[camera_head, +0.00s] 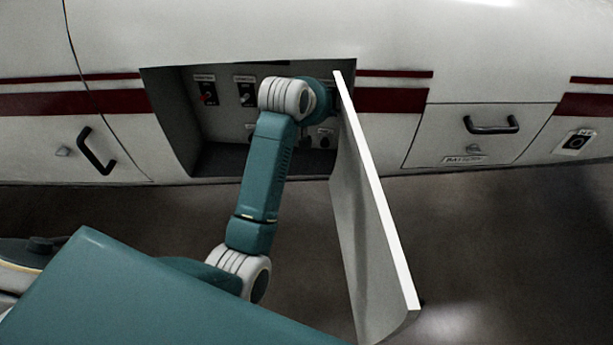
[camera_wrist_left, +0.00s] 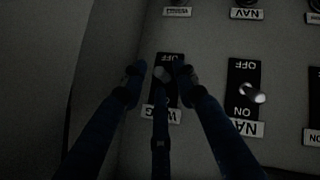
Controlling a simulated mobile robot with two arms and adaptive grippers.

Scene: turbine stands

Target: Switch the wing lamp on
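In the left wrist view, upside down, a black switch plate (camera_wrist_left: 170,58) reads OFF at its top. Its white label (camera_wrist_left: 173,115) is partly covered and shows W and G, so it appears to be the wing lamp switch. A pale lever tip (camera_wrist_left: 161,73) shows just below OFF. My left gripper (camera_wrist_left: 157,72) has fingertips on either side of this lever, apart from each other, and a dark middle finger covers the lower plate. Whether they touch the lever cannot be told. In the head view the left gripper is hidden behind its wrist. My right gripper is not in view.
The NAV switch (camera_wrist_left: 245,90) is close beside, with more switches around. In the head view, an open white door (camera_head: 370,210) stands just right of my left arm. The recess (camera_head: 185,110) holds several switches, including a red one (camera_head: 208,94). A closed hatch (camera_head: 480,135) is farther right.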

